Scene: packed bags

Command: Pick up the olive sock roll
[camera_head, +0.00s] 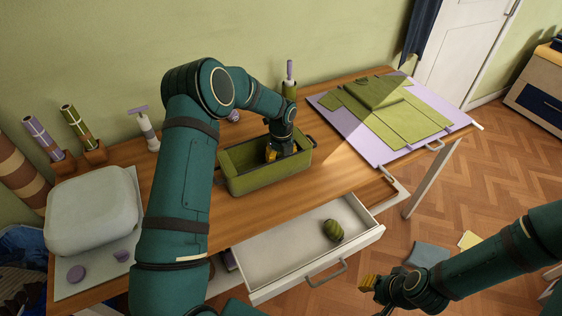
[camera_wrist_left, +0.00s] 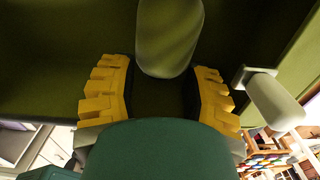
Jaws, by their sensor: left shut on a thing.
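A round olive roll with darker bands (camera_head: 333,230), which looks like the sock roll, lies in the open white drawer (camera_head: 285,253). My left gripper (camera_head: 271,154) is down inside the olive tray (camera_head: 270,178) on the table, well apart from that roll. In the left wrist view its yellow fingers (camera_wrist_left: 160,75) are shut on a smooth, rounded pale-olive thing (camera_wrist_left: 170,35); its far end is cut off by the frame. My right gripper (camera_head: 368,283) hangs in front of the drawer's right side; its fingers are too small to judge.
A lilac board with folded olive clothing (camera_head: 385,110) lies at the table's right. A grey-green pouch (camera_head: 93,215) sits at the left. A pump bottle (camera_head: 149,133) and holders with rolled items (camera_head: 75,125) stand at the back left. The drawer juts out in front.

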